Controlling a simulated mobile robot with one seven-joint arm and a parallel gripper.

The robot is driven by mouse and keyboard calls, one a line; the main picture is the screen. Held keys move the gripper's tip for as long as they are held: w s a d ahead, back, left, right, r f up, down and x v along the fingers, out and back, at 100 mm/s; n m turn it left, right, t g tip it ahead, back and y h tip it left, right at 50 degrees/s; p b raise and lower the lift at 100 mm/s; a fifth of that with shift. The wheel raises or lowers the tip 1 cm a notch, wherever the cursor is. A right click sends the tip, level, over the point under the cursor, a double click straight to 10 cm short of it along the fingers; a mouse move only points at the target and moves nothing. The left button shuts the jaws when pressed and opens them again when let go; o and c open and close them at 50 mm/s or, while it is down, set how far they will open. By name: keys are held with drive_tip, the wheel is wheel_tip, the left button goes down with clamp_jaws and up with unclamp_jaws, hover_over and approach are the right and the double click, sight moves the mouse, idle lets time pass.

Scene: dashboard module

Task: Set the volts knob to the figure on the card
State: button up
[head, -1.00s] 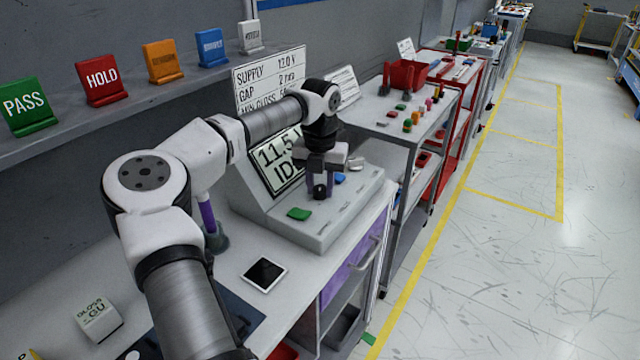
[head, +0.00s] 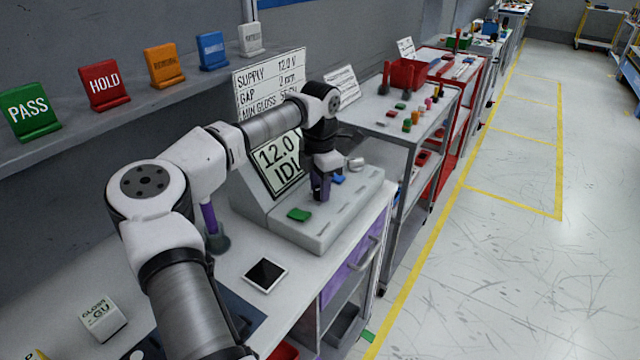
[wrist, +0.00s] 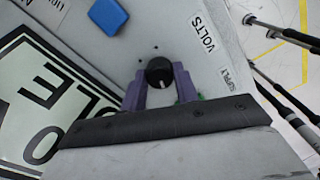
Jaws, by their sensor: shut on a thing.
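The card (head: 268,75) on the wall reads SUPPLY 12.0 V, with GAP and MIN GLOSS lines below. The console display (head: 277,162) reads 12.0 with IDL partly hidden under it. In the wrist view the black volts knob (wrist: 159,72), with a white pointer line, sits by the VOLTS label (wrist: 203,34). My gripper (head: 320,192) is at the console, its purple fingers on either side of the knob, and in the wrist view (wrist: 160,88) they are shut on it. The arm hides part of the card and display.
A green button (head: 299,215) and a blue button (head: 338,179) flank the knob on the console (head: 320,235). A dark-screened tablet (head: 264,272) lies on the bench in front. Coloured signs such as HOLD (head: 104,86) stand on the shelf.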

drive_tip(key=shift+m, duration=1)
drive_tip(key=o, duration=1)
wheel_tip(320, 180, up, 14)
drive_tip(key=shift+f+b, duration=0.1)
drive_tip(key=shift+b, duration=0.95)
